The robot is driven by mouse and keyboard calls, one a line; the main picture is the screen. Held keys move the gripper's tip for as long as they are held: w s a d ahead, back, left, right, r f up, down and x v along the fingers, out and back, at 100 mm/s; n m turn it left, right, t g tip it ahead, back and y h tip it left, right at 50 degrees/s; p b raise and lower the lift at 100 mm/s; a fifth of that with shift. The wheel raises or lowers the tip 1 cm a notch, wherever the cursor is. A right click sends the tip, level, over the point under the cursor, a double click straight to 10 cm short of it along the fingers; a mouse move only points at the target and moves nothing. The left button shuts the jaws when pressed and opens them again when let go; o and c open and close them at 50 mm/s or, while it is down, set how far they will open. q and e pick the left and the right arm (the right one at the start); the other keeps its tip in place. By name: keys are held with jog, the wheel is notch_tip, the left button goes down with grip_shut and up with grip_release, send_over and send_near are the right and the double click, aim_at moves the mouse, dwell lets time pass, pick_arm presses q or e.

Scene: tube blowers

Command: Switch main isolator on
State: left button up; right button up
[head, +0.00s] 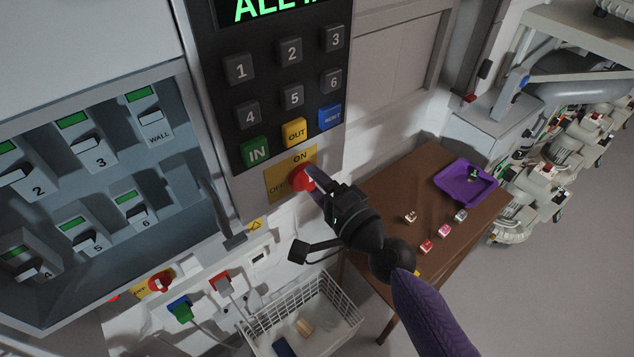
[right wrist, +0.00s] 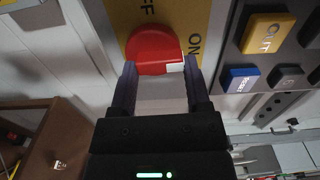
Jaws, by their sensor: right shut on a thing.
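The main isolator is a red rotary knob (head: 300,178) on a yellow plate (head: 277,186) marked ON and OFF, below the keypad. In the right wrist view the red knob (right wrist: 153,50) sits between my two fingers, with a white mark at its lower right edge. ON is printed right of the knob there, and part of OFF above it. My right gripper (head: 314,182) reaches the knob from the lower right and is shut on it; it also shows in the right wrist view (right wrist: 160,84). The fingers hide part of the knob. My left gripper is not in view.
An open breaker cabinet (head: 190,150) is at left. Another red knob (head: 160,283) sits lower left. A white wire basket (head: 335,318) stands below. A brown table (head: 400,195) at right holds a purple tray (head: 466,184) and several small blocks. Grey floor is clear at right.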

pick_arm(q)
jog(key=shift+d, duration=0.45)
pick_arm(e)
jog(key=shift+m, duration=0.3)
jog(key=o, duration=1.3)
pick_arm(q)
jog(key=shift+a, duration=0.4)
pick_arm(e)
jog(key=shift+s+d, duration=0.2)
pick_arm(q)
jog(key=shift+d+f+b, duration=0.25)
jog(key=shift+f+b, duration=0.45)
pick_arm(e)
jog(key=v, duration=0.9)
jog(key=shift+s+d, duration=0.1)
jog(key=shift+s, duration=0.05)
